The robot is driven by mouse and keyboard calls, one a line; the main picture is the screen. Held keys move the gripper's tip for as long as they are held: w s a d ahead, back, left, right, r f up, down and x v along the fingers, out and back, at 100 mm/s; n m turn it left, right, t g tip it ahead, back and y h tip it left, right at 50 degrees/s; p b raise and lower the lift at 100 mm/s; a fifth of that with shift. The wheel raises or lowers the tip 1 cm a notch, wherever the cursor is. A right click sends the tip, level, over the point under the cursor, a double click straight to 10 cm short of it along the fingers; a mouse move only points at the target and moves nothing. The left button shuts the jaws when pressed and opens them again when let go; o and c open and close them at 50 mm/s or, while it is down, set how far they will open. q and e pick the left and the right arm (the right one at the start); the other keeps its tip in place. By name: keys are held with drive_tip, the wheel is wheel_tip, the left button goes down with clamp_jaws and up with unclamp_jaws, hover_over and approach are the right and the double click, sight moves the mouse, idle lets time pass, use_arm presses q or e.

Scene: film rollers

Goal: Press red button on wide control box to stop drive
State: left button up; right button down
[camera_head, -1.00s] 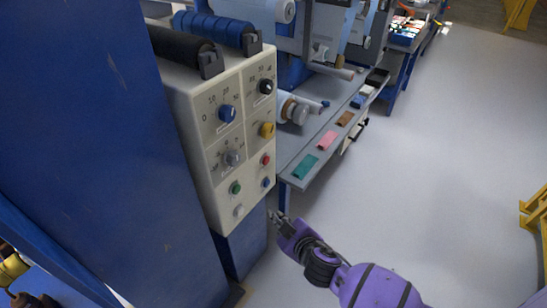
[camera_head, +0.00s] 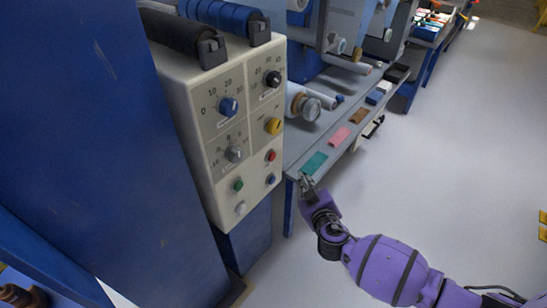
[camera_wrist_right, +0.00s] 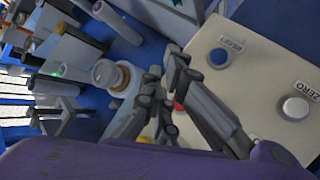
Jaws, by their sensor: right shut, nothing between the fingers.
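The wide control box (camera_head: 206,185) is cream-coloured, with knobs and buttons on its front. Its red button (camera_head: 271,155) sits on the lower right of the face, above a blue button (camera_head: 270,179). My right gripper (camera_head: 306,181) is shut and empty, to the right of the box and apart from it in the head view. In the right wrist view the shut fingers (camera_wrist_right: 163,112) overlap the red button (camera_wrist_right: 179,106), which is partly hidden behind them. Whether they touch it cannot be told. My left gripper is not in view.
A green button (camera_head: 237,185) and a grey button (camera_head: 240,208) are left of the blue one. A yellow knob (camera_head: 274,126) is just above the red button. A grey bench (camera_head: 318,140) with coloured pads runs behind my right gripper.

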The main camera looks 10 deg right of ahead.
sight(272, 157)
drive_tip(key=w+a+b, duration=0.1)
drive_tip(key=w+a, duration=0.4)
drive_tip(key=w, duration=0.1)
drive_tip(key=shift+w+a, duration=0.15)
drive_tip(key=shift+w, duration=0.25)
idle(1.2)
drive_tip(key=shift+w+a+b, duration=0.25)
drive_tip(key=shift+w+b, duration=0.05)
drive_tip(key=shift+w+a+r, duration=0.1)
drive_tip(key=shift+w+a, duration=0.2)
drive_tip(key=shift+w, duration=0.1)
idle(1.0)
drive_tip(key=shift+s, duration=0.1)
drive_tip(key=shift+s+d, duration=0.55)
drive_tip(key=shift+s, duration=0.05)
